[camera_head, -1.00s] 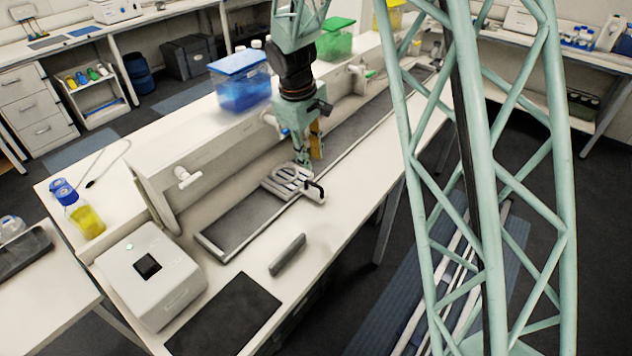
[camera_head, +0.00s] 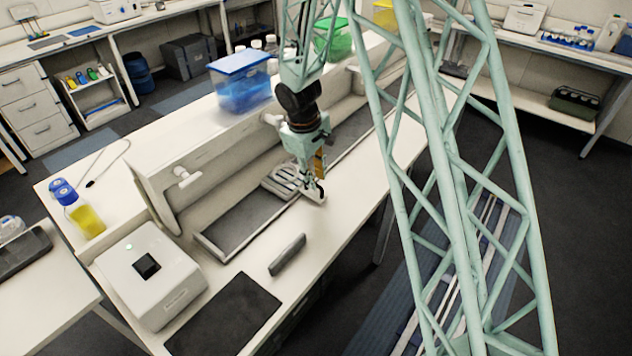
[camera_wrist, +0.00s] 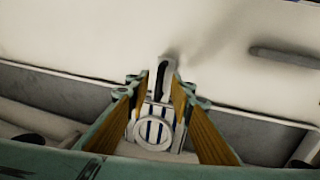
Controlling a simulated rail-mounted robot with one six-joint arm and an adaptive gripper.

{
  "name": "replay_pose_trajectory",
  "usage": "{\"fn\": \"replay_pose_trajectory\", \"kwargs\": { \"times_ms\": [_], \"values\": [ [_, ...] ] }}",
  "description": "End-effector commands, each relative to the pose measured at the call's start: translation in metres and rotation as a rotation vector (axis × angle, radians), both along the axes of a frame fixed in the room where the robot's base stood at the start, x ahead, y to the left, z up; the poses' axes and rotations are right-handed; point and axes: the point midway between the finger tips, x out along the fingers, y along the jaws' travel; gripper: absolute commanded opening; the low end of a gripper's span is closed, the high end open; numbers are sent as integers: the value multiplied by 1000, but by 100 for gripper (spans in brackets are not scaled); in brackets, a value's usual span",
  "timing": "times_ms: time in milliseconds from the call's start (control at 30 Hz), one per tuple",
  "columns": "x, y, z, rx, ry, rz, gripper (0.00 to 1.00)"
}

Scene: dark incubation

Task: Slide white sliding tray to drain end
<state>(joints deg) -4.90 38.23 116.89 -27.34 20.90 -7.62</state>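The white sliding tray (camera_head: 283,181), with slots in its top, sits across the long grey trough (camera_head: 215,252) on the bench. Its dark handle (camera_wrist: 164,76) sticks out toward the bench's front side in the wrist view. A round ring on the white part (camera_wrist: 151,130) shows between my fingers. My gripper (camera_head: 316,192) is lowered at the handle end of the tray and mostly hides the handle in the head view. In the wrist view my gripper (camera_wrist: 160,88) is open, with one finger on each side of the handle and a gap to both.
A loose grey bar (camera_head: 287,254) lies on the bench front, also in the wrist view (camera_wrist: 286,56). A white device (camera_head: 150,272) and a dark mat (camera_head: 222,318) are nearer. A raised ledge with white taps (camera_head: 184,177) runs behind the trough. The bench front is otherwise mostly clear.

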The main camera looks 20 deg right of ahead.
Motion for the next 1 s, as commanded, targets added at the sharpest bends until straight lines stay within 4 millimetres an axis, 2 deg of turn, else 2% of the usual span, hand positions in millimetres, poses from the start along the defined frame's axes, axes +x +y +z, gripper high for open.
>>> {"fn": "replay_pose_trajectory", "kwargs": {
  "times_ms": [300,700,933,1000],
  "values": [
    [2,-3,-19,0,0,0,21],
    [3,-3,-21,0,0,-1,21],
    [3,-3,-21,0,0,-1,0],
    [3,-3,-21,0,0,-1,0]
  ]
}}
